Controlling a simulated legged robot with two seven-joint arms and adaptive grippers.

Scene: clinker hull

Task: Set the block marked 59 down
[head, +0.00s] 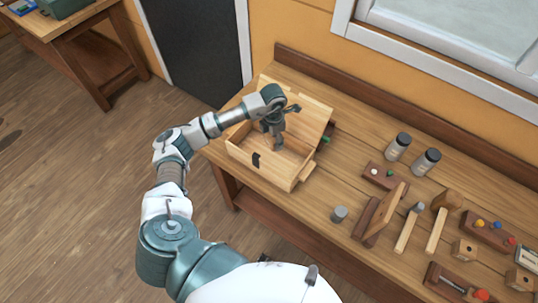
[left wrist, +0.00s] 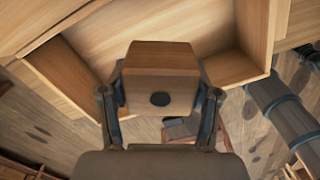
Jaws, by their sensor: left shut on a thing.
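My left gripper (head: 278,141) reaches into the open wooden box (head: 262,173) on the workbench. In the left wrist view, the left gripper (left wrist: 160,100) is shut on a wooden block (left wrist: 161,62), with one finger on each side. A dark round spot shows on the block's near face; no number can be read. I cannot tell whether the block touches the box floor. In the head view, the block is not clearly visible. My right gripper is not in view.
The bench (head: 310,205) holds a grey cylinder (head: 339,214), two jars (head: 397,146), mallets (head: 437,225) and small wooden blocks (head: 465,249) right of the box. The box lid (head: 306,121) stands open at the back.

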